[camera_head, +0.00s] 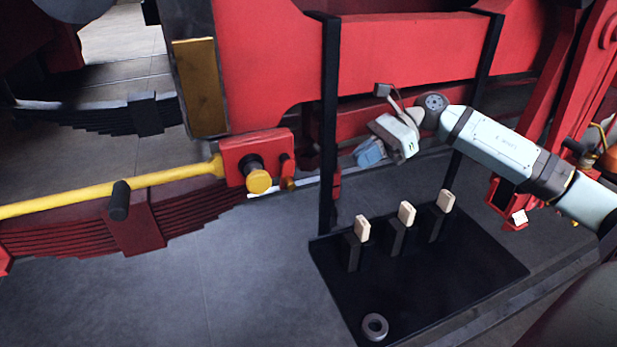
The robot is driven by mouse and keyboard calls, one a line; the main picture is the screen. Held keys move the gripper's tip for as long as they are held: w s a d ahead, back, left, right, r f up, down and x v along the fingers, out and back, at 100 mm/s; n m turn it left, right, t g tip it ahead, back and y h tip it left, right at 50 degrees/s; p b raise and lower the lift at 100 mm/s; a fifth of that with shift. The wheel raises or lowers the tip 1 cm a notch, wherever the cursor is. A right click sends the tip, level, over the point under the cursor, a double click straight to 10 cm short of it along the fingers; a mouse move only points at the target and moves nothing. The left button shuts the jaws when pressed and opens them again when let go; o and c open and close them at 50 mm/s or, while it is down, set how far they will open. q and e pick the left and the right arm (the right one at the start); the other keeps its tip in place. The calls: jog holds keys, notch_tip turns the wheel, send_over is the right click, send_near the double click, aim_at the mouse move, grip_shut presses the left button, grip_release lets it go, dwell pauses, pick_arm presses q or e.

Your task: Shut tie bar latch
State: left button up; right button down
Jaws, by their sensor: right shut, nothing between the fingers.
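A yellow tie bar (120,191) runs in from the left edge to a red block (238,150) below the red frame. A round dark fitting with a yellow knob (258,181) sticks out of the block. A small red lever (287,170), perhaps part of the latch, hangs upright at the block's right side; whether it is shut, I cannot tell. My right gripper (368,154) is shut and empty, right of the block and apart from it, with its blue-grey fingers pointing down and left. My left gripper is out of view.
A black vertical bar (328,120) stands between the block and my right gripper. Below, a black tray (460,265) carries several dark posts with pale tops (407,213) and a metal ring (375,327). Grey floor (240,280) is clear left of the tray.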

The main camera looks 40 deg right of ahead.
aim_at(289, 179)
jog(key=w+a+f+p, duration=0.1)
jog(key=a+p, duration=0.1)
jog(key=a, duration=0.3)
jog(key=w+a+f+p, duration=0.1)
jog(key=a+p, duration=0.1)
jog(key=a, duration=0.4)
jog(key=shift+w+a+f, duration=0.25)
jog(key=shift+w, duration=0.15)
